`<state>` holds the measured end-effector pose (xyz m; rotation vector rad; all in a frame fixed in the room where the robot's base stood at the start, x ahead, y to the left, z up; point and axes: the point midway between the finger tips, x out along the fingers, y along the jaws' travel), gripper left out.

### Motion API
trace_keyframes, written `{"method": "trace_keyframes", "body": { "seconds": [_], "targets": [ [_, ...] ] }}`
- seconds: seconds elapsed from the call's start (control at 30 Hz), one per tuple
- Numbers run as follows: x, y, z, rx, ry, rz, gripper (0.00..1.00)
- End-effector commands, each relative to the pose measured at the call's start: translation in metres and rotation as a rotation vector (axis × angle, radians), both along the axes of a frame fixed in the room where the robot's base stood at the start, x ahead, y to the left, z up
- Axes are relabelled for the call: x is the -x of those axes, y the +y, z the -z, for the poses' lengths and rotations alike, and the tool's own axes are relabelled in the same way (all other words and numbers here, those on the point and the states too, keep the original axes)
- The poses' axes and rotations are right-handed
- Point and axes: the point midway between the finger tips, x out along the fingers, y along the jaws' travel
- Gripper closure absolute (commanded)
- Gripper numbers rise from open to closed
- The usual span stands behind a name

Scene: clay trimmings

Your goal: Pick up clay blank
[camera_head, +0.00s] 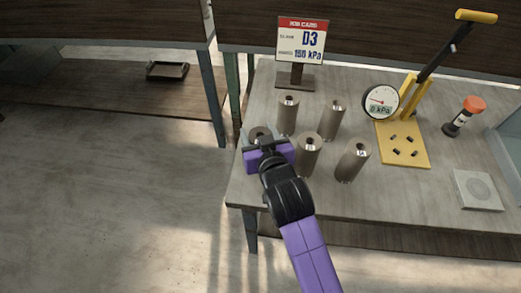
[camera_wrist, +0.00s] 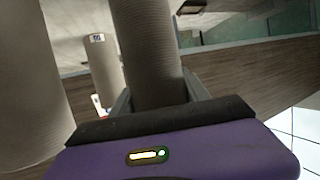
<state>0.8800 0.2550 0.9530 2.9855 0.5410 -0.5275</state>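Several clay blanks, tall grey-brown cylinders with small marks on top, stand on the table: at the back left (camera_head: 287,116), back middle (camera_head: 331,122), front middle (camera_head: 308,156) and front right (camera_head: 352,163). My gripper (camera_head: 259,137) is at the table's left edge, around another blank (camera_head: 260,131). In the wrist view this blank (camera_wrist: 150,50) rises between the two fingers, with no gap visible at either side, so the gripper looks shut on it. The blank's lower part is hidden by my gripper in the head view, so I cannot tell whether it touches the table.
A job card (camera_head: 302,41) reading D3 and 150 kPa stands behind the blanks. A yellow press with a gauge (camera_head: 380,101), an orange-topped tool (camera_head: 465,116) and a pale square plate (camera_head: 478,190) are to the right. A dark tray (camera_head: 167,70) lies on the far-left shelf.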

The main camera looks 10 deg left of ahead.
Motion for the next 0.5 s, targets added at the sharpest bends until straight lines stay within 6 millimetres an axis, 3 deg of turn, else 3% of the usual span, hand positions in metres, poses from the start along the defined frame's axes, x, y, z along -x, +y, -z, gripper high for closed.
{"method": "trace_keyframes", "body": {
  "seconds": [0.03, 0.23, 0.5],
  "targets": [
    [0.0002, 0.0000, 0.0001, 0.000, 0.000, 0.000, 0.60],
    [0.0002, 0.0000, 0.0002, 0.000, 0.000, 0.000, 0.99],
    [-0.0002, 0.0003, -0.0021, -0.001, -0.004, 0.000, 1.00]
  ]
}}
